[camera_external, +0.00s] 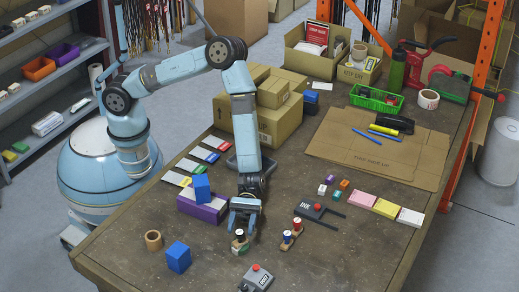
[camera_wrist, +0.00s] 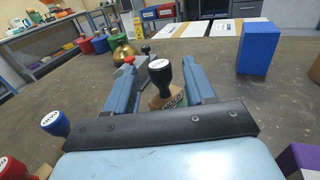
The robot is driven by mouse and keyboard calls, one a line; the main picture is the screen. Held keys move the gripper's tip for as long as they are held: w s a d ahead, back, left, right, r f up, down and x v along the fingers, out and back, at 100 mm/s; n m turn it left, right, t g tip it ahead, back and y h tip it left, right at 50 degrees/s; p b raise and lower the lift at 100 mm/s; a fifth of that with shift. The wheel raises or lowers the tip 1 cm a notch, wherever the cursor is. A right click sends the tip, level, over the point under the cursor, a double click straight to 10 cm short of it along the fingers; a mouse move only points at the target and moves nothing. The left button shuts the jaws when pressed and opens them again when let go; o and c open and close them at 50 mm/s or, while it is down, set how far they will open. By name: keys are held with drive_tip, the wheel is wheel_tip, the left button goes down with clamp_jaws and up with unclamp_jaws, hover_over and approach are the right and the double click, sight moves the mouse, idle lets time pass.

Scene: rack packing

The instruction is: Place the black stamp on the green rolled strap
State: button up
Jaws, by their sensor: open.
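The black stamp (camera_wrist: 159,72) has a round black knob on a wooden block that reads HOLD, with a green patch on its side. In the wrist view it stands between my fingers, nearer the right one. My gripper (camera_wrist: 160,82) is open, pointing down around the stamp without visibly closing on it. In the external view my gripper (camera_external: 242,227) is low over the table, and the stamp (camera_external: 240,236) shows between its fingers. I cannot make out a green rolled strap in either view; a tan roll (camera_external: 153,239) stands to the left.
Blue (camera_external: 287,236) and red (camera_external: 297,225) stamps stand close right of my gripper. A blue block (camera_external: 179,257) and a purple box (camera_external: 202,207) with another blue block on it are to the left. A grey box with a red button (camera_external: 257,278) is in front.

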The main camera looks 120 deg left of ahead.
drive_tip(key=shift+r, duration=0.1)
drive_tip(key=v, duration=0.7)
drive_tip(key=shift+s+a+r, duration=0.1)
drive_tip(key=shift+s+a, duration=0.05)
drive_tip(key=shift+a, duration=0.05)
drive_tip(key=s+r+m+g+y, duration=0.7)
drive_tip(key=s+r+m, duration=0.7)
drive_tip(key=s+r, duration=0.5)
drive_tip(key=s+a+r+m+t+y, duration=0.2)
drive_tip(key=s+a+r+y, duration=0.1)
drive_tip(key=s, duration=0.5)
drive_tip(key=s+a+r+m+t+y, duration=0.1)
drive_tip(key=s+a+r+m+y, duration=0.2)
drive_tip(key=s+a, duration=0.5)
drive_tip(key=s+a+r+m+t+y, duration=0.2)
drive_tip(key=s+a+r, duration=0.3)
drive_tip(key=s, duration=0.4)
drive_tip(key=shift+a+r+m+t+y, duration=0.25)
drive_tip(key=shift+r+m+t+y, duration=0.1)
drive_tip(key=shift+m+y, duration=0.4)
